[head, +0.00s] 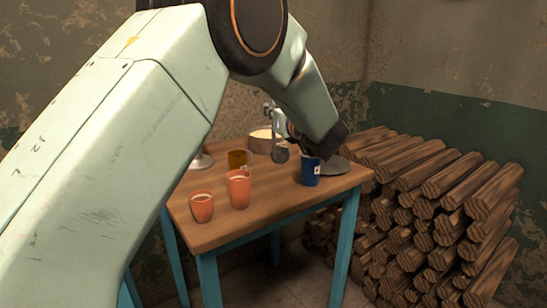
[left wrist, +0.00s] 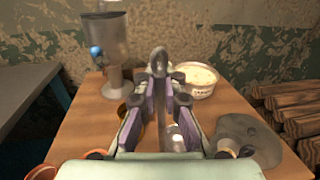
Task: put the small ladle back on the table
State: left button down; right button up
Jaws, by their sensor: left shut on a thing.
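My left gripper (left wrist: 160,98) is shut on the small ladle (left wrist: 160,58), a grey metal piece whose looped handle end sticks up between the fingers in the left wrist view. In the head view the ladle (head: 281,155) hangs with its bowl down, above the wooden table (head: 275,200). The left gripper (head: 272,112) is partly hidden there behind my own arm. I cannot tell how large the gap under the ladle's bowl is. My right gripper is not in view.
Two orange cups (head: 238,189) stand at the front left, with a brown cup (head: 237,157) behind. A blue mug (head: 309,171) stands right, beside a grey flat piece (head: 335,166). A white tub (left wrist: 197,80) and a clear dispenser (left wrist: 108,45) stand behind. Stacked logs (head: 430,200) flank the table.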

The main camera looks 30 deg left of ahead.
aim_at(273, 141)
pick_arm(q)
notch_tip(273, 141, down, 8)
jog(key=shift+r+b, duration=0.1)
jog(key=shift+b, duration=0.8)
jog(key=shift+w+a, duration=0.1)
jog(key=shift+f, duration=0.2)
jog(key=c, duration=1.5)
grip_release()
jog(key=shift+o, duration=0.2)
